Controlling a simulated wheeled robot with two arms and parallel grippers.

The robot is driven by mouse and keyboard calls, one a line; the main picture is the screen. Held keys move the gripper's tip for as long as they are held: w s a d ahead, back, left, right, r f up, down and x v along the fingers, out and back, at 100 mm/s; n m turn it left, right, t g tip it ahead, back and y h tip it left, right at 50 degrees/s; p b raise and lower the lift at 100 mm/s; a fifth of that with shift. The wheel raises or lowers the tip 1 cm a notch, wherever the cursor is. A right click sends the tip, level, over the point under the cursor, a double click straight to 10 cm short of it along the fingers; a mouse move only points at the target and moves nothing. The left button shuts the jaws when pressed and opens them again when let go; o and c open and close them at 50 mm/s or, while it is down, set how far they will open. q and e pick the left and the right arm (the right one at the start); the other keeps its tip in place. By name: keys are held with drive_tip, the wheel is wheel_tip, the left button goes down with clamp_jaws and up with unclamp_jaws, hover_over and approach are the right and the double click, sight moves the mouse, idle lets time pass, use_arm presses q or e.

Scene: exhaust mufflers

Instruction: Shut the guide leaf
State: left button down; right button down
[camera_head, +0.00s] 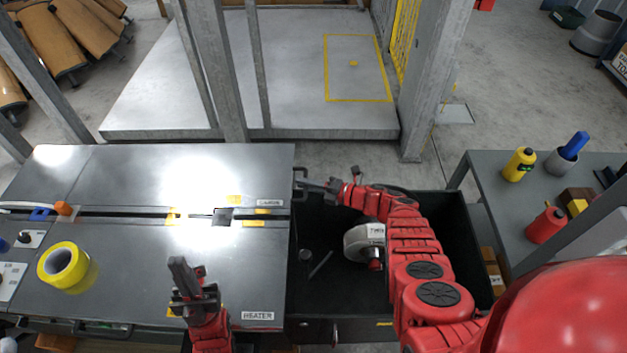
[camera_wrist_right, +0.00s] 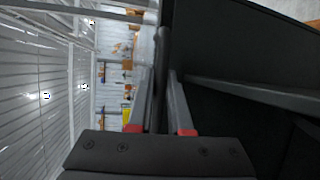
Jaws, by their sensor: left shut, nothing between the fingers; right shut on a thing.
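The guide leaf (camera_head: 180,170) is the far grey metal panel of the bench, with a small label at its right front corner that appears to read GUIDE. A dark handle (camera_head: 299,178) stands at its right edge. My right gripper (camera_head: 308,186) reaches in from the right and is shut on this handle. In the right wrist view, a dark bar (camera_wrist_right: 161,75) runs between the two fingers. A narrow slot (camera_head: 140,214) separates the guide leaf from the near panel marked HEATER (camera_head: 200,285). My left gripper (camera_head: 182,268) is shut and empty above the near panel.
Yellow tape (camera_head: 62,264) lies on the near panel at left. A dark bin (camera_head: 330,285) right of the bench holds a grey and red tool (camera_head: 366,241). A side table (camera_head: 490,190) at right carries a yellow bottle (camera_head: 520,164) and a red can (camera_head: 546,224).

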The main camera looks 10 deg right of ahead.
drive_tip(key=shift+s+f, duration=0.1)
drive_tip(key=shift+f, duration=0.15)
drive_tip(key=c, duration=0.8)
unclamp_jaws()
drive_tip(key=shift+c, duration=0.2)
drive_tip(key=shift+r, duration=0.15)
drive_tip(key=shift+s+d, duration=0.15)
drive_tip(key=shift+d, duration=0.15)
drive_tip(key=v, duration=1.6)
drive_tip(key=shift+s+r, duration=0.2)
drive_tip(key=shift+s, duration=0.1)
drive_tip(key=shift+d, duration=0.2)
